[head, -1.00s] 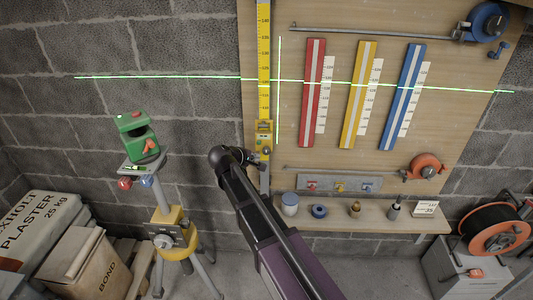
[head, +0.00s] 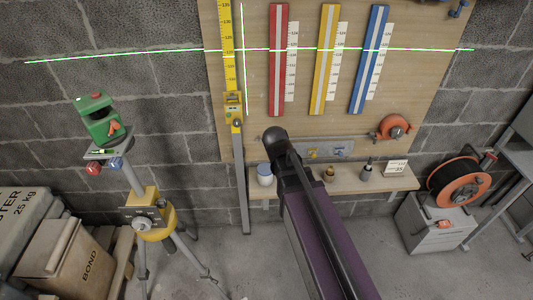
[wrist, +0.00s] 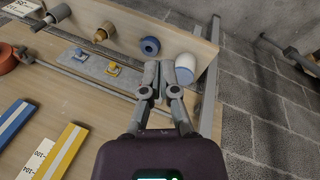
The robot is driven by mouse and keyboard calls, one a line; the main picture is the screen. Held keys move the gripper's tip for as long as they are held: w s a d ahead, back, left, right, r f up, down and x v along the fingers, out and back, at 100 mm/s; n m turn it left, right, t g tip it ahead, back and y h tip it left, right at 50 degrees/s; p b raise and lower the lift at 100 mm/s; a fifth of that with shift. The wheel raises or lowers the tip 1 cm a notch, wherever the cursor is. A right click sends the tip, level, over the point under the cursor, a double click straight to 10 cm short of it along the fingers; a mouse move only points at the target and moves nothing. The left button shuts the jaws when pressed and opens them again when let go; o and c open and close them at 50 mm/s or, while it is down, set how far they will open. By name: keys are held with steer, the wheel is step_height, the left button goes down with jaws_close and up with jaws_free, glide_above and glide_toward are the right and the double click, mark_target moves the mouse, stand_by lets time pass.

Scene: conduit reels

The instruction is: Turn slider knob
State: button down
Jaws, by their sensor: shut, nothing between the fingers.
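The slider (head: 233,104) is a yellow block on the tall yellow graduated staff (head: 227,50), with a small dark knob (head: 237,123) low on it. In the head view it lies left of my arm's dark end. My gripper (wrist: 158,66) shows in the wrist view, its fingers together and empty, near a white and blue jar (wrist: 185,66). The staff's grey lower part (wrist: 212,70) is right of the fingers there. The slider and knob are not seen in the wrist view. My fingers are hidden behind my arm in the head view.
A shelf (head: 340,187) with a jar (head: 265,174) and small items is below the board. Red, yellow and blue strips hang above. A green laser level (head: 100,120) stands on a tripod (head: 150,215) at left. An orange cable reel (head: 458,183) is at right.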

steer(key=s+d+m+g+y, duration=0.1)
steer(key=s+d+m+y, duration=0.2)
steer(key=s, duration=0.5)
steer(key=shift+d+f+g, duration=0.3)
steer(key=shift+f+g, duration=0.1)
steer(key=shift+f, duration=0.05)
